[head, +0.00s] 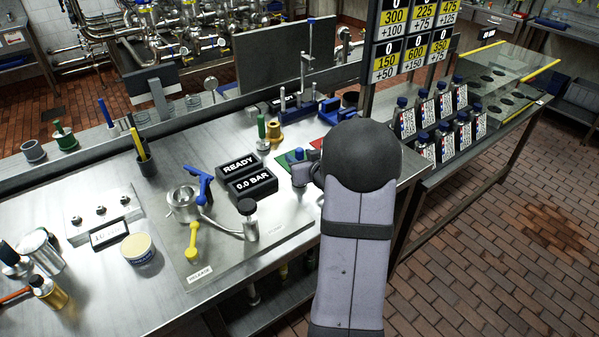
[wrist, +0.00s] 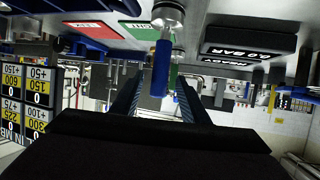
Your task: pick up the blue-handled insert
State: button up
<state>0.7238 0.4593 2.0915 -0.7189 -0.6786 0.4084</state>
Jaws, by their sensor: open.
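The blue-handled insert (wrist: 161,68) is in the middle of the wrist view, which looks upside down. It has a blue handle on a shiny metal body. In the head view its blue handle (head: 299,154) shows just left of my arm, near the green pad. My gripper (wrist: 160,90) is open, with one dark finger on each side of the blue handle in the wrist view. I cannot tell whether either finger touches it. In the head view my arm hides most of the gripper.
A green-handled piece (head: 262,127) stands behind the blue one. Two black display blocks (head: 252,184) lie to the left, one reading READY. A brass fitting (head: 274,132) and a blue fixture (head: 327,109) stand behind. Rows of labelled bottles (head: 440,121) stand at right.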

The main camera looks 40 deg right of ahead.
jog(key=shift+w+d+f+p, duration=0.15)
jog(key=shift+w+p, duration=0.3)
jog(key=shift+w, duration=0.25)
jog(key=p+x, duration=0.1)
jog(key=x, duration=0.2)
jog(key=shift+w+d, duration=0.2)
jog(key=shift+w, duration=0.15)
grip_shut()
dwell(0.3)
dwell(0.6)
